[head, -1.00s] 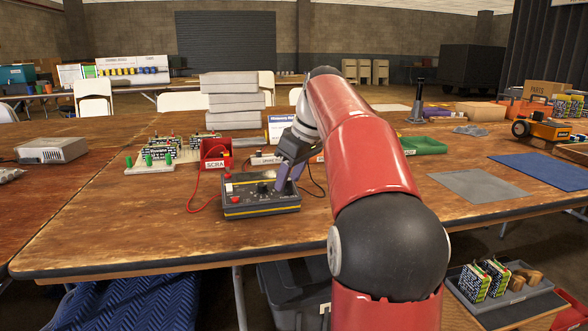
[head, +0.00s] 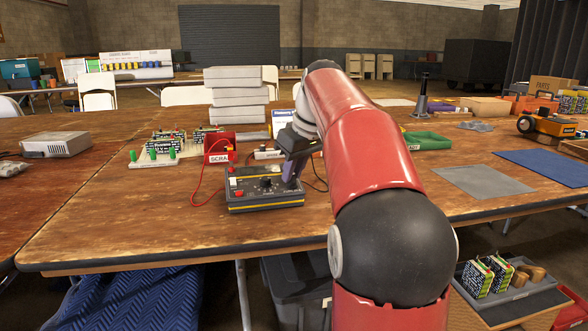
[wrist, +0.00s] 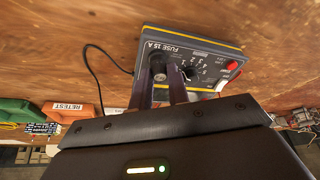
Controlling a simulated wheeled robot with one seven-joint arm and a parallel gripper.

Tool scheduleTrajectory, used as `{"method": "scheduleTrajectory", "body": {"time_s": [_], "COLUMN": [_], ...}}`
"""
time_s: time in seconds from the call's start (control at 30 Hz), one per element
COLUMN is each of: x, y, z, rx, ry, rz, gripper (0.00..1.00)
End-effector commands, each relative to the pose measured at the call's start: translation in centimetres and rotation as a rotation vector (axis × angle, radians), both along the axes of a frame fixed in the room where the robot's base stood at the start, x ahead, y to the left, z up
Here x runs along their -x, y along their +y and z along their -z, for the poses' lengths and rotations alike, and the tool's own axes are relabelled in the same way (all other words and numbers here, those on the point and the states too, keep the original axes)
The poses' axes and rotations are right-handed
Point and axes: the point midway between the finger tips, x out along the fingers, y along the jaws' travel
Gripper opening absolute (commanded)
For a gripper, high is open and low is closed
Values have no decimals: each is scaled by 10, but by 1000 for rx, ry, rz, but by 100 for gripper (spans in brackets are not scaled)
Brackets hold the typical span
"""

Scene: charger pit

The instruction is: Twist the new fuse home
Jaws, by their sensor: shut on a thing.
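The black charger (head: 262,203) with yellow trim sits on the wooden table, left of my arm. Its panel shows in the wrist view (wrist: 215,52), with a numbered dial and a "FUSE 15 A" label. My gripper (head: 289,176) points down at the right part of the charger's top. In the wrist view its purple fingers (wrist: 160,76) are shut on a dark round fuse cap (wrist: 158,67) beside the label. The cap is at the panel; how deep the fuse sits is hidden by the fingers.
A red scrap bin (head: 220,149) stands behind the charger, with a red lead running near it. A board with green posts (head: 153,161) is left. A green tray (head: 428,141) lies behind right. The table's front left is clear.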

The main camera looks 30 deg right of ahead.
Motion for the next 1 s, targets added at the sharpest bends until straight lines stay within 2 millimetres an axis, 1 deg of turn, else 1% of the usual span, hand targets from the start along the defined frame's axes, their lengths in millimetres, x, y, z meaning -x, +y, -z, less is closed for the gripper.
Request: {"method": "scheduleTrajectory", "body": {"time_s": [0.27, 0.4, 0.5, 0.8, 1.0], "x": [0, 0, 0, 0, 0], "y": [0, 2, 2, 1, 3], "z": [0, 0, 0, 1, 0], "rx": [0, 0, 0, -1, 0], "ry": [1, 1, 2, 2, 3], "rz": [17, 135, 192, 216, 371], "gripper": [4, 4, 4, 4, 4]}}
